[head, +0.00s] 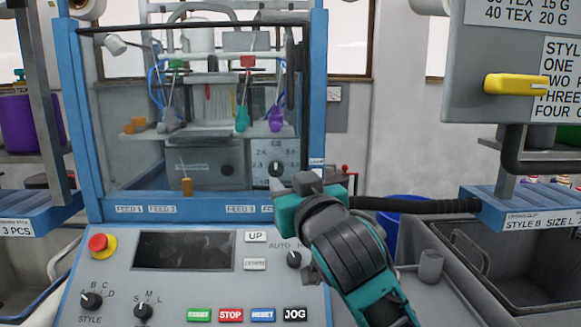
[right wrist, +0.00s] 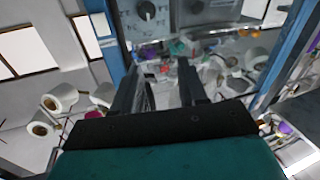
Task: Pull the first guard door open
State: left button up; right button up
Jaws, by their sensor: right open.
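The guard door (head: 120,90) is a clear panel in the blue machine frame (head: 318,100) in the head view. It appears shut, with yarn feeders and dials visible through it. My right gripper (head: 276,184) is in front of the lower right part of the door, near the blue frame's bottom rail. In the right wrist view its two dark fingers (right wrist: 162,85) stand apart with nothing gripped between them. Whether they touch the door I cannot tell. My left gripper is not in view.
The control panel (head: 185,285) with a red stop knob (head: 98,243) lies below the door. A grey sign box with a yellow handle (head: 515,84) hangs at the right. Blue-edged shelves flank the machine. White yarn cones (right wrist: 60,95) show in the right wrist view.

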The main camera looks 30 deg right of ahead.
aim_at(291, 71)
notch_tip(291, 71, up, 14)
jog(key=s+d+m+t+h, duration=0.1)
jog(key=d+m+t+h, duration=0.1)
jog(key=t+h, duration=0.15)
jog(key=shift+y, duration=0.45)
jog(key=p+x, duration=0.2)
jog(key=x, duration=1)
jog(key=shift+r+p, duration=0.1)
jog(key=shift+p, duration=0.25)
grip_shut()
